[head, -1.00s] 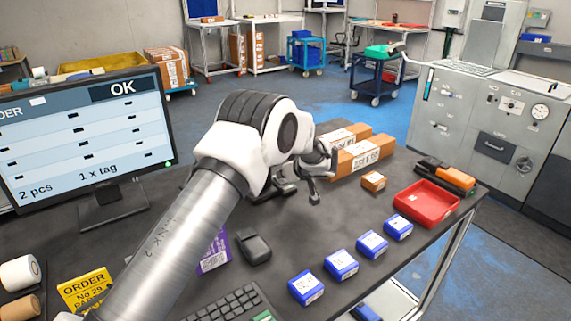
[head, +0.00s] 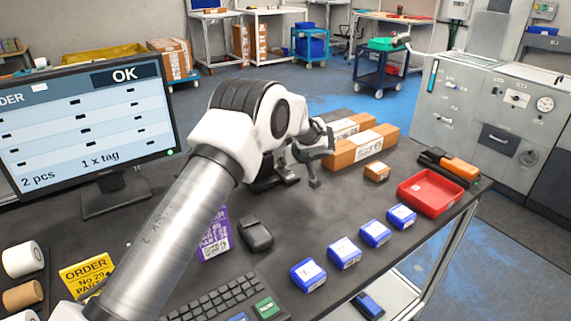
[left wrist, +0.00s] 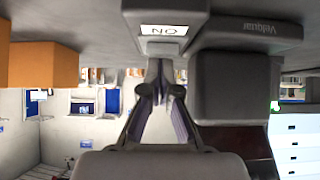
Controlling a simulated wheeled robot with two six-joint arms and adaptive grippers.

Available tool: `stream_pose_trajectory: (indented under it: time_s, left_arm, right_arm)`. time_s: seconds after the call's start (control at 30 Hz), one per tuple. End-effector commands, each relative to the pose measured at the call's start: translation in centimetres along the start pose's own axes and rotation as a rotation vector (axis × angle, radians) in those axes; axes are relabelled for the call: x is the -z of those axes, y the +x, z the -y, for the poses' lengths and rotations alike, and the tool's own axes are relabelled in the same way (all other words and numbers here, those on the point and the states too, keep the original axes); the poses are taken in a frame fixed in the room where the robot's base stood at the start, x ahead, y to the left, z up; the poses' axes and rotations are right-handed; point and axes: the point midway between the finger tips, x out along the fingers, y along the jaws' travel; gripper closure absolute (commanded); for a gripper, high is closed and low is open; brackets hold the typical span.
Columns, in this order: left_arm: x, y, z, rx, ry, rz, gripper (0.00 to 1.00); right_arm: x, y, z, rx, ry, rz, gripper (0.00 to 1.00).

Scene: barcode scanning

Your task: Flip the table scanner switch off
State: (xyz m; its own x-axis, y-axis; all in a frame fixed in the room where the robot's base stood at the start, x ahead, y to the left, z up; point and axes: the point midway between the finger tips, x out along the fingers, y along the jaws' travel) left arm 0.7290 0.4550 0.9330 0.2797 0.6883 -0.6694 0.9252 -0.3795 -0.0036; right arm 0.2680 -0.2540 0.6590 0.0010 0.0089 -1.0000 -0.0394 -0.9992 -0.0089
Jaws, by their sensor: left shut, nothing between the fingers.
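The table scanner (head: 268,184) is a dark device at the back of the table, mostly hidden behind my left arm in the head view. In the left wrist view, which is upside down, a dark grey body (left wrist: 240,85) marked "Velquar" stands right of the fingers. A small grey switch block (left wrist: 163,48) bears a white label (left wrist: 164,30) reading "ON". My left gripper (head: 314,165) is shut and empty. In the left wrist view its fingertips (left wrist: 158,75) overlap the lower side of the switch block; I cannot tell whether they touch it.
Brown cartons (head: 362,150) lie right of the left gripper. A monitor (head: 85,125) stands at the left. A row of blue boxes (head: 344,252), a red tray (head: 430,192) and a small carton (head: 377,172) lie to the right. A keyboard (head: 222,297) is at the front.

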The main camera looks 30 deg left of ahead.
Motion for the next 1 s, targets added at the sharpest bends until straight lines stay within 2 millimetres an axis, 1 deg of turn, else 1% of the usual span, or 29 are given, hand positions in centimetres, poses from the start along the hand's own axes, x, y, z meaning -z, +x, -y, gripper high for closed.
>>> stream_pose_trajectory:
  time_s: [0.07, 0.4, 0.47, 0.57, 0.67, 0.7, 0.9, 1.0]
  left_arm:
    - [0.2, 0.3, 0.0, 0.001, 0.000, 0.000, 1.00]
    - [0.6, 0.1, 0.0, -0.001, 0.000, -0.002, 1.00]
    - [0.9, -0.1, -0.1, -0.002, -0.001, -0.003, 1.00]
    - [2.0, -0.8, -0.2, -0.003, 0.000, -0.002, 1.00]
    - [3.9, -1.9, -0.4, -0.008, 0.001, -0.003, 1.00]
    - [4.3, -2.6, -0.5, -0.011, 0.005, -0.005, 1.00]
    - [5.1, -7.6, -0.4, -0.011, 0.003, -0.006, 1.00]
    - [5.3, -9.6, -0.3, -0.009, 0.005, -0.004, 1.00]
  right_arm:
    - [0.0, 0.3, 0.0, 0.000, 0.000, 0.000, 0.60]
    - [0.0, 0.2, 0.0, 0.000, 0.000, 0.000, 0.60]
    - [0.0, 0.1, 0.0, 0.000, 0.000, 0.000, 0.60]
    - [0.0, 0.0, 0.0, 0.000, 0.000, 0.000, 0.60]
    - [0.0, -0.3, 0.0, 0.000, 0.000, 0.000, 0.60]
    - [0.0, 0.0, 0.0, 0.000, 0.000, 0.000, 0.60]
    - [0.0, 1.3, 0.0, 0.000, 0.000, 0.000, 0.60]
    - [0.0, 1.6, 0.0, 0.000, 0.000, 0.000, 0.60]
